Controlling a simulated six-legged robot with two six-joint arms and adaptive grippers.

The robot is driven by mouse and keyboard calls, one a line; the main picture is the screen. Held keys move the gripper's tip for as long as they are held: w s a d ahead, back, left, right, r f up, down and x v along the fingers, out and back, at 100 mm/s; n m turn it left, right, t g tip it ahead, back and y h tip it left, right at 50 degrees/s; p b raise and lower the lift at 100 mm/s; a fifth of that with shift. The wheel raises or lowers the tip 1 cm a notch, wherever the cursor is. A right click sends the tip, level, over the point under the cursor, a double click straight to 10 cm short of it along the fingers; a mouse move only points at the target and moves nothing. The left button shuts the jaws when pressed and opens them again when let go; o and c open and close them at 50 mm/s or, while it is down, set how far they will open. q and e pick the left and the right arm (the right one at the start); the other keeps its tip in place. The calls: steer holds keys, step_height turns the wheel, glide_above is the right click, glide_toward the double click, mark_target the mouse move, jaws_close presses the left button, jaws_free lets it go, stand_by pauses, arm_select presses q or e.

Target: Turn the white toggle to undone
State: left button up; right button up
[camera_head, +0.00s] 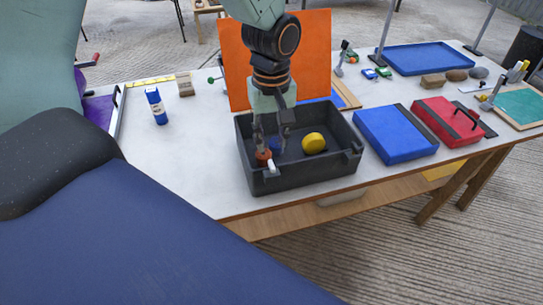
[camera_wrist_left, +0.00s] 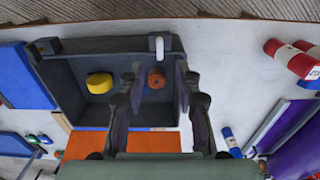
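The white toggle (camera_head: 271,166) is a small upright peg at the front wall of the black crate (camera_head: 310,180). In the left wrist view the toggle (camera_wrist_left: 159,45) stands at the crate's rim. My left gripper (camera_head: 272,146) reaches down into the crate just behind the toggle, apart from it. In the wrist view its two fingers (camera_wrist_left: 160,74) are spread, with a round orange piece (camera_wrist_left: 156,79) showing between them; I cannot tell whether they touch it. A yellow disc (camera_head: 314,143) lies in the crate. My right gripper is not in view.
An orange panel (camera_head: 234,62) stands behind the crate. A blue case (camera_head: 396,135) and a red case (camera_head: 447,120) lie to the right. White table top (camera_head: 205,150) is bare left of the crate.

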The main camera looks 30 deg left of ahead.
mark_target(272, 164)
arm_select(q)
step_height(272, 164, down, 7)
steer(key=shift+a+r+b, duration=0.1)
steer(key=shift+r+b, duration=0.05)
steer(key=shift+b, duration=0.3)
steer(key=shift+w+f, duration=0.1)
steer(key=shift+f, duration=0.3)
jaws_close()
